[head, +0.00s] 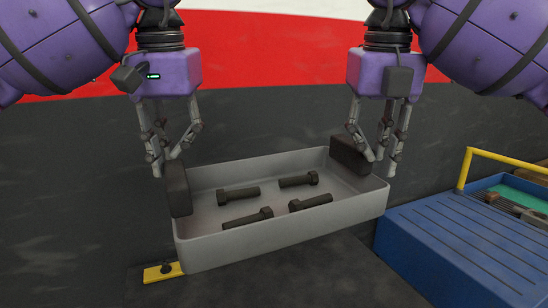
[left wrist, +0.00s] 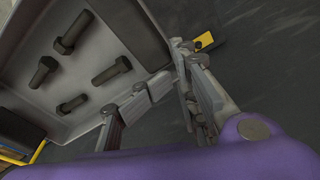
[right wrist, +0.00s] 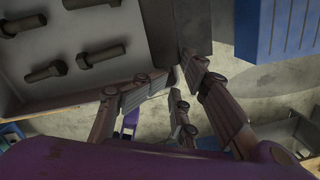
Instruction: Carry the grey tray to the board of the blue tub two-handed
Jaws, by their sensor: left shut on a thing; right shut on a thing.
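The grey tray (head: 280,238) is held up in the middle of the head view, with several dark bolts lying flat in it. It has a dark block at each end. My left gripper (head: 168,172) is shut on the tray's left end, and the left wrist view shows its fingers at the tray's edge (left wrist: 125,125). My right gripper (head: 377,168) is shut on the tray's right end, also seen in the right wrist view (right wrist: 165,75). The blue tub (head: 490,185) stands at the right, with a ribbed blue board (head: 455,240) on its near side.
A yellow rail (head: 500,158) rises beside the tub, which holds some parts on a green surface. A small yellow plate (head: 163,272) with a dark knob lies below the tray's left corner. A dark wall with a red band (head: 270,60) stands behind.

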